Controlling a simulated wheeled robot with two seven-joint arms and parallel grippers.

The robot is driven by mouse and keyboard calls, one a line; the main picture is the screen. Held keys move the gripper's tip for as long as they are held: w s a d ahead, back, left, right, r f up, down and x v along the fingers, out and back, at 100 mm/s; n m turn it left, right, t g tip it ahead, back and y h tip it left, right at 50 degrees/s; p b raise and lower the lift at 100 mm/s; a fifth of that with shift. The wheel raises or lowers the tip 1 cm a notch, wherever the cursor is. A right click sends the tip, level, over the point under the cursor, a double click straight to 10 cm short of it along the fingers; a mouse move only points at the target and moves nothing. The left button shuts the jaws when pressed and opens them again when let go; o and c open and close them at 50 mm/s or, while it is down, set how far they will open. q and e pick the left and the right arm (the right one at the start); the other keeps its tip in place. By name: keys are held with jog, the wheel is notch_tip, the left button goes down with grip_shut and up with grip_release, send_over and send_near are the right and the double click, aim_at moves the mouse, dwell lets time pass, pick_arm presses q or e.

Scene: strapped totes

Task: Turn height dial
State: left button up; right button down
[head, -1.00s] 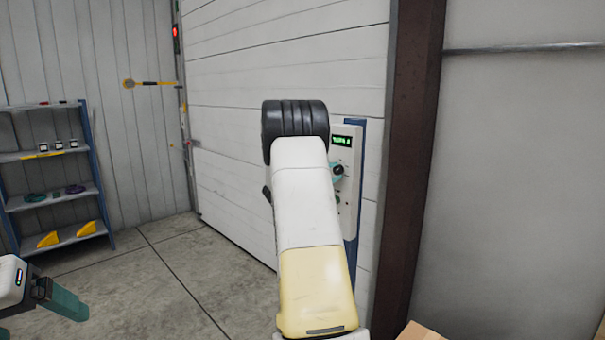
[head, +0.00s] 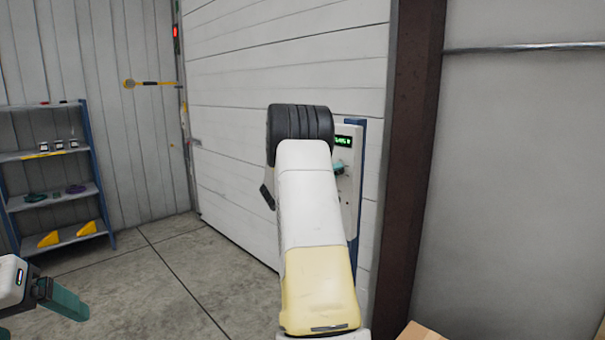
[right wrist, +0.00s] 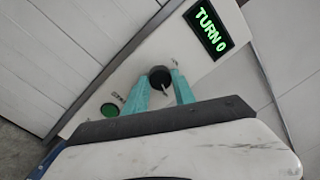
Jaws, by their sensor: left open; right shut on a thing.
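The height dial (right wrist: 159,78) is a round black knob with a pale pointer line, on a white control panel (right wrist: 140,62). In the right wrist view my right gripper (right wrist: 164,84) has its teal fingers on either side of the dial, shut on it. In the head view the panel (head: 347,205) is partly covered by my right arm, and only a bit of the teal fingers shows. A display (right wrist: 208,27) above the dial reads "TURN 0" in green. My left gripper (head: 38,316) is open and empty at the lower left.
A green button (right wrist: 112,110) sits beside the dial on the panel. The panel stands on a blue post before a white sectional door (head: 240,90), beside a brown column (head: 408,150). A blue shelf (head: 55,195) stands far left. A cardboard box (head: 420,332) shows bottom right.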

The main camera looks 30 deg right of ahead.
jog(key=shift+f+m, duration=0.1)
jog(key=shift+m, duration=1.1)
jog(key=c, duration=1)
grip_release()
jog(key=shift+c, duration=0.2)
jog(key=v, duration=0.7)
jog(key=shift+a, duration=0.4)
